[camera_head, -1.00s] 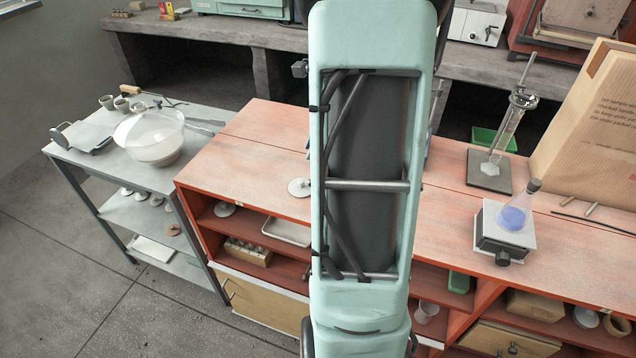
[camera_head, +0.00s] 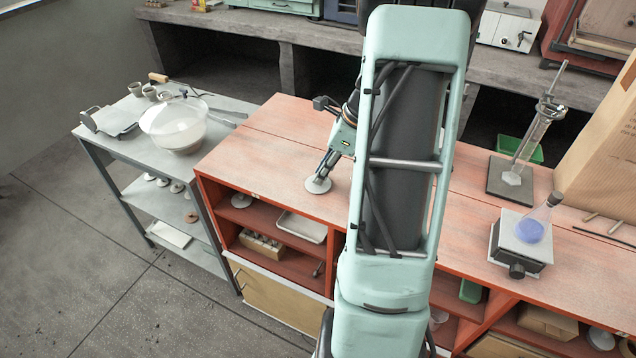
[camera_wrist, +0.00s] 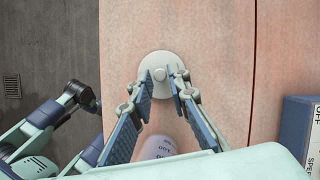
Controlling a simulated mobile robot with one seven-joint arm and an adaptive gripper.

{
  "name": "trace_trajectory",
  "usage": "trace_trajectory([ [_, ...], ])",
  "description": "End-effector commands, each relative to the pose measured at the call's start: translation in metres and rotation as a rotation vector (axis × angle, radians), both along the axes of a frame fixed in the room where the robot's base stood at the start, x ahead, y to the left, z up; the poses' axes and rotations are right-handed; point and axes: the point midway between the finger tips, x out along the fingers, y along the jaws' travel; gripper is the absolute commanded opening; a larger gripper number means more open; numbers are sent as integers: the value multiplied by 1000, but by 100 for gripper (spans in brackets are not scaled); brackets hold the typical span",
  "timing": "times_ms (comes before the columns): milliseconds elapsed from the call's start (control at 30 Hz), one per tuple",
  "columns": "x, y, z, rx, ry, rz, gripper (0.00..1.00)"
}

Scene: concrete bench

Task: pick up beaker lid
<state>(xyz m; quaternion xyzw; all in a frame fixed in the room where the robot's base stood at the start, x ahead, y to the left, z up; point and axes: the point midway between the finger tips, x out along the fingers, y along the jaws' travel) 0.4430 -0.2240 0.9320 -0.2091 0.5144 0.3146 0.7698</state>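The beaker lid (camera_head: 318,185) is a pale round disc lying flat on the red bench top (camera_head: 275,150), near its front edge. In the wrist view the lid (camera_wrist: 163,61) shows a small knob at its middle. My gripper (camera_head: 321,175) points down onto the lid from above. In the wrist view its two fingertips (camera_wrist: 161,80) stand either side of the knob, with a gap that looks open. Whether they touch the knob or lid is hard to tell. A pale cylinder with printed marks (camera_wrist: 158,148), perhaps a beaker, shows partly between the fingers; my gripper hides the rest.
A grey side table (camera_head: 128,148) with a large bowl (camera_head: 178,130) stands left. Shelves under the bench hold a tray (camera_head: 300,228) and boxes. A stand (camera_head: 512,182), a flask (camera_head: 535,225) on a device and a paper bag (camera_head: 605,150) are right. The bench left of the lid is clear.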

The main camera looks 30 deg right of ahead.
Motion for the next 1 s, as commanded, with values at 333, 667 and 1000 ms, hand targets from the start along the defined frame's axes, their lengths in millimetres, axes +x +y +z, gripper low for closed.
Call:
trace_trajectory([
  [333, 4, 3, -13, -2, -1, -1, 16],
  [667, 4, 3, -13, -1, 0, 0, 0],
  [1000, 4, 3, -6, -2, -1, 0, 0],
])
